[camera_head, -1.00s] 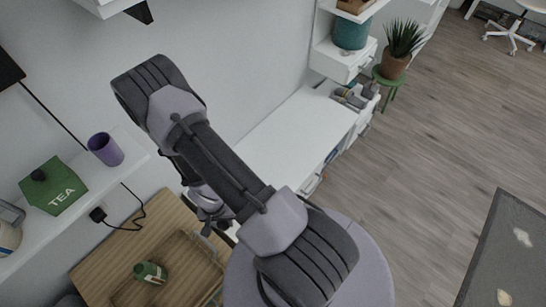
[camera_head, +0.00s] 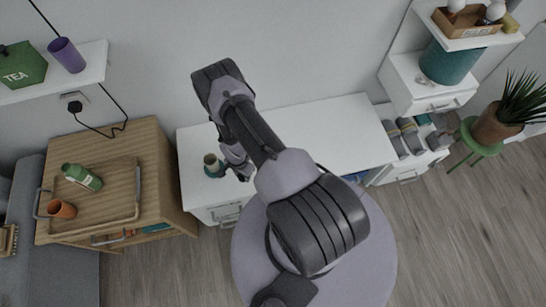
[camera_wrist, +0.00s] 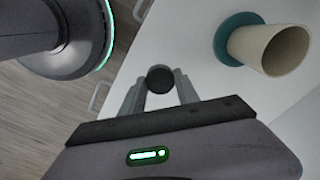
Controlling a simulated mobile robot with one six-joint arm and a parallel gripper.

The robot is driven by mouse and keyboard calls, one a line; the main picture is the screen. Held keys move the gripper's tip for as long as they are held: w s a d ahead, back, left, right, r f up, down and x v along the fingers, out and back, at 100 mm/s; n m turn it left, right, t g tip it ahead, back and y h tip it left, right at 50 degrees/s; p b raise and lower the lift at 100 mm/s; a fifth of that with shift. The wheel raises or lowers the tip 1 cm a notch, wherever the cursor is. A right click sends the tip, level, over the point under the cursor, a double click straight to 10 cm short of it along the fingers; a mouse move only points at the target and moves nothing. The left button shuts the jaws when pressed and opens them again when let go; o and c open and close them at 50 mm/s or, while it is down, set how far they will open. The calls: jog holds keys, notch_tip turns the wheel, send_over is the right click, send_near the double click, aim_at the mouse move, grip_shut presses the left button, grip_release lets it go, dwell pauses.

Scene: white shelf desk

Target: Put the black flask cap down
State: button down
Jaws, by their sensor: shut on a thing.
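The black flask cap (camera_wrist: 160,78) is a small dark round piece in the wrist view. It sits between the two grey fingertips of my gripper (camera_wrist: 160,92), which is shut on it. In the head view my gripper (camera_head: 241,172) is over the left part of the white desk (camera_head: 310,125), just right of a beige cup. The cap cannot be made out there. Whether the cap touches the desk top cannot be told from these views.
The beige cup (camera_wrist: 272,48) stands on a teal coaster (camera_wrist: 226,50), close to my gripper. The desk's middle and right are mostly clear. A wooden cart (camera_head: 155,165) holds a green bottle (camera_head: 82,177) and an orange-brown cup (camera_head: 62,209). Grey rolls (camera_head: 410,135) lie at the desk's right.

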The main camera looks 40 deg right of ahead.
jog(key=d+b, duration=0.1)
jog(key=d, duration=0.3)
jog(key=d+f+b, duration=0.1)
jog(key=d, duration=0.4)
jog(key=d+b, duration=0.1)
jog(key=d, duration=0.4)
jog(key=shift+d+f+b, duration=0.25)
jog(key=shift+f+b, duration=0.05)
jog(key=shift+b, duration=0.1)
jog(key=shift+a+f+b, duration=0.15)
jog(key=shift+f+b, duration=0.9)
jog(key=shift+f, duration=0.8)
jog(key=c, duration=0.9)
grip_release()
jog(key=shift+r, duration=0.15)
